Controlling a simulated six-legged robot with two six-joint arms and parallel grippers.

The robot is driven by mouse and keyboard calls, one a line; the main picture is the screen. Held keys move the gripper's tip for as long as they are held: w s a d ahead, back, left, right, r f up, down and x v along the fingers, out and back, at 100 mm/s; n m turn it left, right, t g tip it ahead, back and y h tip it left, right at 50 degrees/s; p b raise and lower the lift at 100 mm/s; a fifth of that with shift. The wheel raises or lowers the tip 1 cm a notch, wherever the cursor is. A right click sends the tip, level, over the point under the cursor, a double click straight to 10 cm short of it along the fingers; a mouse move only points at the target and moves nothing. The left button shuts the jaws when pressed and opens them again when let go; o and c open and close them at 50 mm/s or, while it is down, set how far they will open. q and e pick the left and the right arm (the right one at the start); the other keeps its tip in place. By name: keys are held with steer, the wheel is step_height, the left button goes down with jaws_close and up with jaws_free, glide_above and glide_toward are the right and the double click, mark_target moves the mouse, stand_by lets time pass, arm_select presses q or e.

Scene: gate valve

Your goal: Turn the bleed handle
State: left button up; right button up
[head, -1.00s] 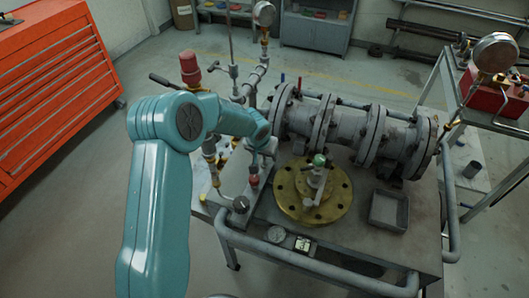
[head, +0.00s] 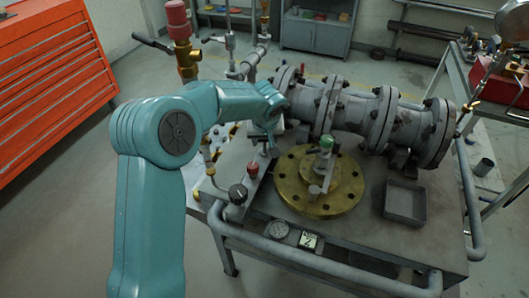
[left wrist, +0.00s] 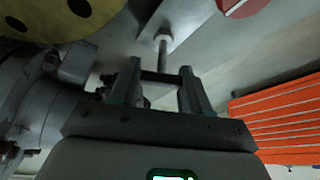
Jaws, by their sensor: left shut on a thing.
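My left gripper (head: 268,148) is at the left end of the grey flanged valve (head: 345,115), just above the pipework block on the bench. In the left wrist view my left gripper (left wrist: 160,82) is shut on a thin dark bar, seemingly the bleed handle (left wrist: 160,77), which spans the gap between its fingers. A metal stem with a hex nut (left wrist: 166,38) runs from the bar to a pale block. My right gripper is in neither view.
A brass flange with a green-topped stem (head: 318,185) lies right of the gripper. A red knob (head: 252,170) and a black knob (head: 238,193) stand close below it. A red-capped brass fitting (head: 180,38) rises behind my arm. An empty grey tray (head: 405,202) sits at right.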

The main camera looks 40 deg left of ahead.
arm_select(q)
steer(key=n+b, duration=0.2)
steer(key=shift+f+n+g+y, duration=0.2)
steer(key=shift+n+g+y, duration=0.2)
steer(key=n+g+b, duration=0.1)
steer(key=n, duration=0.1)
steer(key=shift+r+n, duration=0.15)
steer(key=shift+n, duration=0.25)
steer(key=n+g+y, duration=0.1)
steer(key=n, duration=0.1)
steer(key=shift+r+n, duration=0.1)
steer(key=shift+n, duration=0.2)
steer(key=shift+n+g+p, duration=0.7)
steer(key=shift+n, duration=1.1)
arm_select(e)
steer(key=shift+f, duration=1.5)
arm_select(q)
steer(key=o, duration=1.1)
steer(key=shift+c, duration=0.2)
